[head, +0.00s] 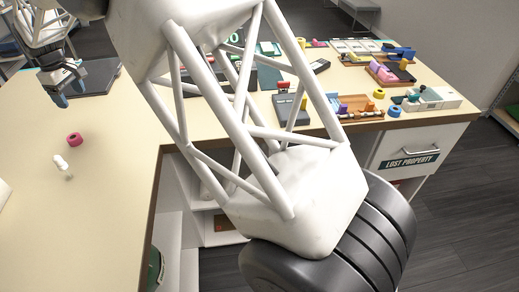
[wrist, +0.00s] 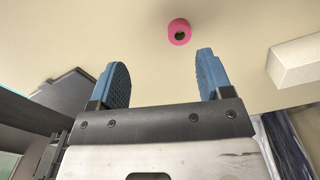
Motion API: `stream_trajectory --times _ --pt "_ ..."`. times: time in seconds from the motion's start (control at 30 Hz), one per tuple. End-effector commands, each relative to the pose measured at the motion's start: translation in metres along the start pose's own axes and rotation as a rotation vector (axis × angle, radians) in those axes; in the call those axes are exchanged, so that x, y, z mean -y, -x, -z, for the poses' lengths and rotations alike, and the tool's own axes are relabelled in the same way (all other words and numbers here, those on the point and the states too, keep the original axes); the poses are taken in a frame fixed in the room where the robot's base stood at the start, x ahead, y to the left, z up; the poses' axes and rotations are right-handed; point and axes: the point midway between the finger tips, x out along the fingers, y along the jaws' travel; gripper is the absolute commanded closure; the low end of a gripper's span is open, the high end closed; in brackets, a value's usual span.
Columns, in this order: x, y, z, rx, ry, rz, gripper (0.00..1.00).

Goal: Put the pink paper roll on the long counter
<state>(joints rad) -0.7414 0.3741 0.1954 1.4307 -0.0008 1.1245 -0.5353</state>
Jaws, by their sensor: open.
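The pink paper roll (head: 74,139) rests on the cream top of the counter's left part (head: 115,165). In the wrist view the pink roll (wrist: 179,24) shows its dark centre hole and lies beyond the fingertips, apart from them. My gripper (head: 69,94) is at the upper left of the head view, behind the roll. Its two blue fingers are spread with nothing between them, as the wrist view of the gripper (wrist: 164,75) also shows. The frames do not make clear which stretch is the long counter.
A small white object (head: 63,166) lies in front of the roll. A dark flat panel (head: 100,76) is beside my gripper. Several coloured items and trays (head: 355,105) crowd the right part, above the "LOST PROPERTY" drawer (head: 410,161). A white block (wrist: 296,61) shows right in the wrist view.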

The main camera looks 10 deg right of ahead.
Motion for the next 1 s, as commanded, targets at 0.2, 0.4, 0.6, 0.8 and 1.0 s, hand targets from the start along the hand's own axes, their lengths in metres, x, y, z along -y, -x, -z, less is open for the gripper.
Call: stream_trajectory --times 0.2,0.4,0.6,0.8,1.0 --pt "-0.025 0.036 -0.080 -0.016 -0.119 -0.012 0.27" --pt "-0.038 0.064 -0.154 -0.032 -0.228 -0.024 0.27" --pt "-0.042 0.086 -0.228 -0.046 -0.338 -0.036 0.27" --pt "-0.038 0.104 -0.300 -0.064 -0.447 -0.050 0.27" --pt "-0.026 0.116 -0.371 -0.078 -0.557 -0.062 0.27"
